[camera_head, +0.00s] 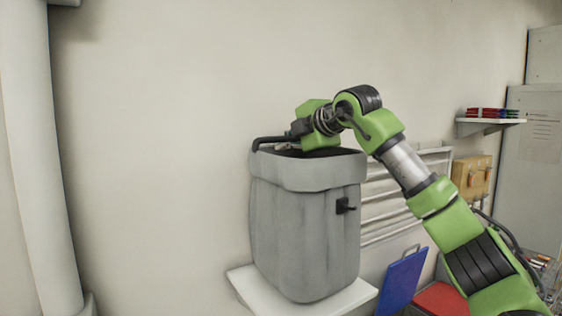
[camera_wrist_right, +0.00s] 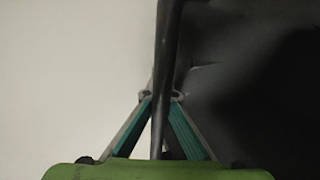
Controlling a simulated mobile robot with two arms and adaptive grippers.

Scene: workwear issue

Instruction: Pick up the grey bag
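The grey bag (camera_head: 305,225) stands upright on a small white shelf against the wall in the head view. It has a folded-over rim, a dark open top, a black handle (camera_head: 268,140) and a small black clip on its front. My right gripper (camera_head: 285,147) is at the top of the bag, over its opening. In the right wrist view the two fingers (camera_wrist_right: 162,97) slant together with their tips on either side of the black handle bar (camera_wrist_right: 167,50), and look shut on it. The bag's dark inside fills the right of that view. My left gripper is not in view.
The white shelf (camera_head: 245,285) bears the bag. White rails (camera_head: 385,205) and a tan box (camera_head: 472,178) are on the wall to the right, with a blue panel (camera_head: 402,280) below. A small shelf (camera_head: 490,123) holds red and dark items. The wall left of the bag is bare up to a pipe (camera_head: 40,180).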

